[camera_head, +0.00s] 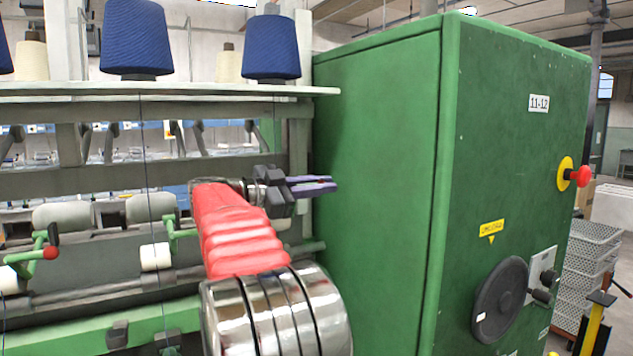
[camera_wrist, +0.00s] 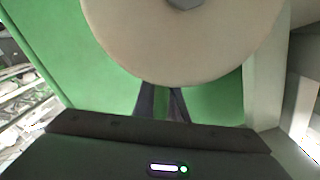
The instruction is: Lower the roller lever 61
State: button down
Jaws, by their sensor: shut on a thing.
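My gripper (camera_head: 332,184) is at the end of my red arm, in front of the frame beside the green cabinet. Its purple fingers point right and lie close together. In the wrist view, the dark fingers (camera_wrist: 162,100) are shut, with their tips just below a large beige round disk (camera_wrist: 180,62). The part between the fingers is mostly hidden, and I cannot make out lever 61 clearly. Other green roller levers show at the left, one with a red ball (camera_head: 50,252) and a black tip, another (camera_head: 180,235) beside a white bobbin (camera_head: 156,256).
The tall green cabinet (camera_head: 378,170) stands right beside my gripper, with a red knob (camera_head: 578,176) and a dark handwheel (camera_head: 500,300) on its front. A shelf (camera_head: 180,90) with blue cones (camera_head: 137,40) runs above my arm. Grey rollers (camera_head: 62,214) line the frame at left.

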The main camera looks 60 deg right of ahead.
jog(key=shift+s, duration=0.1)
dwell(0.3)
jog(key=c, duration=1.8)
grip_release()
jog(key=shift+a, duration=0.15)
jog(key=v, duration=1.1)
jog(key=shift+w+a, duration=0.25)
jog(key=shift+a, duration=0.1)
